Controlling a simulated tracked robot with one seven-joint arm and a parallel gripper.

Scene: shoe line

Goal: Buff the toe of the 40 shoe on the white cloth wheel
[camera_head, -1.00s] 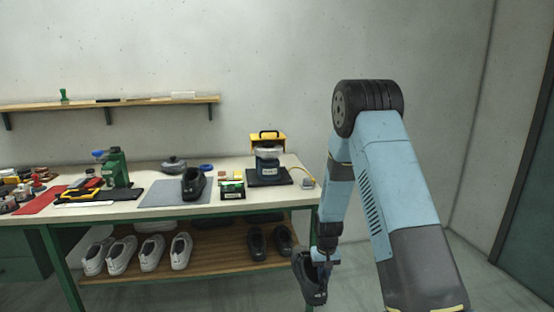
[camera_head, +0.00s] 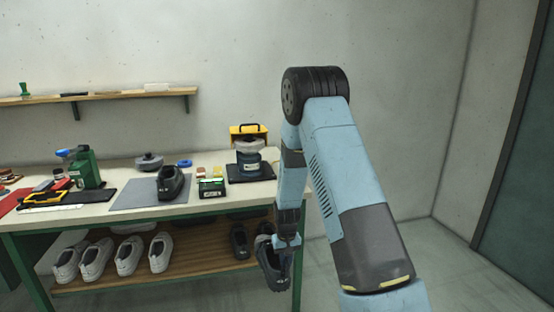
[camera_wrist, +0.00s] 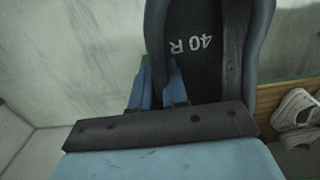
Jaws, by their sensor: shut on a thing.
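My gripper (camera_head: 287,243) is shut on a dark shoe (camera_head: 268,268). It holds the shoe low, in front of the bench's right end, below the bench top. In the wrist view my gripper (camera_wrist: 160,85) has its blue fingers at the side of the shoe opening. The insole of the shoe (camera_wrist: 205,55) reads "40 R"; its toe is outside the wrist view. A dark machine (camera_head: 249,163) with a pale wheel (camera_head: 248,145) on top stands at the bench's right end. I cannot tell the wheel's material.
A black shoe (camera_head: 170,184) stands on a grey mat (camera_head: 130,197) on the bench. White shoes (camera_head: 128,255) and dark shoes (camera_head: 238,240) stand on the lower shelf (camera_head: 190,267). A yellow box (camera_head: 240,130) is behind the machine. The floor at right is clear.

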